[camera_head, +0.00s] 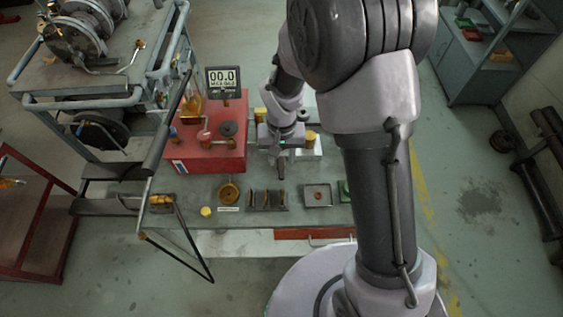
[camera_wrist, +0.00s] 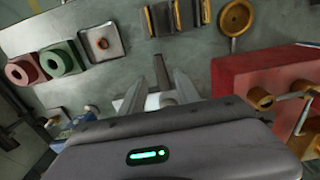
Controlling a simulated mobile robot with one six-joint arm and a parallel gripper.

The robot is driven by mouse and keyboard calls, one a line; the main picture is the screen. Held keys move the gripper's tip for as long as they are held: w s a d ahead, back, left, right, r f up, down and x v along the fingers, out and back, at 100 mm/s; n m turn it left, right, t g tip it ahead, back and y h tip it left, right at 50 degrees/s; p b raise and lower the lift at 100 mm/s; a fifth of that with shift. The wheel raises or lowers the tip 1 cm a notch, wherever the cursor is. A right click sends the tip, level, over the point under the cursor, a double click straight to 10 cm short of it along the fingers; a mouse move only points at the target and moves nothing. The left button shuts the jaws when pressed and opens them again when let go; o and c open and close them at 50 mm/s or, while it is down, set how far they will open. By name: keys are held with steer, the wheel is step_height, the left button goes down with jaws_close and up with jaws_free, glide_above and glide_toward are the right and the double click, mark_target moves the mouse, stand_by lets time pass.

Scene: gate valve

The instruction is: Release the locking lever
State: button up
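My gripper (camera_head: 281,166) points down over the bench, just right of the red block (camera_head: 212,140). In the wrist view the gripper (camera_wrist: 157,82) shows two grey fingers spread apart. A narrow grey bar (camera_wrist: 162,75) shows between them, with a pale piece (camera_wrist: 152,102) below. The bar may be the locking lever, but I cannot tell for certain, nor whether a finger touches it. My gripper body hides what lies beneath. The red block also shows at the right of the wrist view (camera_wrist: 240,75), with brass fittings (camera_wrist: 262,98) on its side.
A display reading 00.0 (camera_head: 225,81) stands behind the red block. A brass ring (camera_head: 229,193), dark slotted holder (camera_head: 267,200) and square tray (camera_head: 318,195) line the bench front. A pipe-framed rig (camera_head: 110,90) stands at left. The bench between holder and block is clear.

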step_height(320, 180, up, 12)
steer(key=p, duration=0.3)
steer(key=shift+f, duration=0.2)
step_height(320, 180, up, 8)
steer(key=m+t+y+b, duration=0.1)
steer(key=m+t+b, duration=0.1)
steer(key=b, duration=0.1)
glide_above(282, 171)
steer(key=s+d, duration=0.4)
steer(key=s+d+r+m+t+b, duration=0.1)
steer(key=s+r+t, duration=0.1)
steer(key=s, duration=0.4)
steer(key=s+d+r+m+t+y+b, duration=0.1)
steer(key=s+d+r+b, duration=0.1)
steer(key=s, duration=0.5)
steer(key=shift+d+r+t, duration=0.2)
steer(key=shift+r+t, duration=0.2)
steer(key=shift+r, duration=0.15)
